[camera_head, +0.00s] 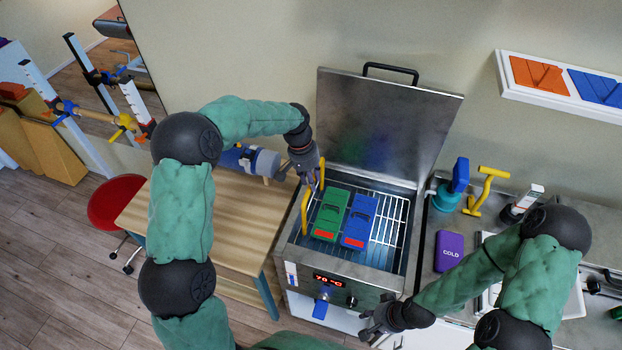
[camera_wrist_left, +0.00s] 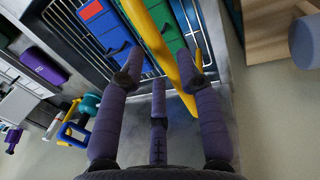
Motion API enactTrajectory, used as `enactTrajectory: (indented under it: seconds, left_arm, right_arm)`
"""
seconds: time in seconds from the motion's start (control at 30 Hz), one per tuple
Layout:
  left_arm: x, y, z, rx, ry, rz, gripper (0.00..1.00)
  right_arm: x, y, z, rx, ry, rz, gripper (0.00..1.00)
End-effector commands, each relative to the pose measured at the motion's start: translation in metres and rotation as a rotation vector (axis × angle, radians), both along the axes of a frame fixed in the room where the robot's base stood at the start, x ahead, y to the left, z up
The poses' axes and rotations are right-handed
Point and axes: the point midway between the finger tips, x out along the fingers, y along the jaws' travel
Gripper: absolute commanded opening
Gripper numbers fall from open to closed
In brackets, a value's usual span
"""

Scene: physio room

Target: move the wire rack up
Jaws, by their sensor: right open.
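The wire rack (camera_head: 386,230) lies in the open steel heating tank, with a green pack (camera_head: 331,214) and a blue pack (camera_head: 359,222) on it. A yellow handle (camera_head: 305,212) stands up at its left side. My left gripper (camera_head: 311,178) is at the far end of this handle. In the left wrist view, the yellow handle (camera_wrist_left: 158,42) runs between the spread fingers of my left gripper (camera_wrist_left: 163,70); whether they touch it is unclear. My right gripper (camera_head: 372,328) is open and empty, low in front of the tank.
The tank's lid (camera_head: 385,125) stands open behind it. A wooden table (camera_head: 240,215) is on the left. On the right counter are a purple cold pack (camera_head: 449,251), a teal-and-blue tool (camera_head: 447,193) and a yellow tool (camera_head: 482,190). A red stool (camera_head: 112,202) stands far left.

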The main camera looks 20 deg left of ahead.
Motion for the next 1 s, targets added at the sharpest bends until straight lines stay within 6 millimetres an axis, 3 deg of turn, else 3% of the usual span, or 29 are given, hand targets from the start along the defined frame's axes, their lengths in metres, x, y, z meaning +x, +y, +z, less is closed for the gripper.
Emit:
enactTrajectory:
  seconds: [0.6,1.0]
  left_arm:
    - [0.001,0.02,0.102,0.0,-0.007,0.001,0.35]
    - [0.001,0.023,0.117,0.0,-0.005,0.001,0.35]
  right_arm:
    - [0.0,0.0,0.0,0.0,0.0,0.0,0.42]
    - [0.0,0.0,0.0,0.0,0.0,0.0,0.42]
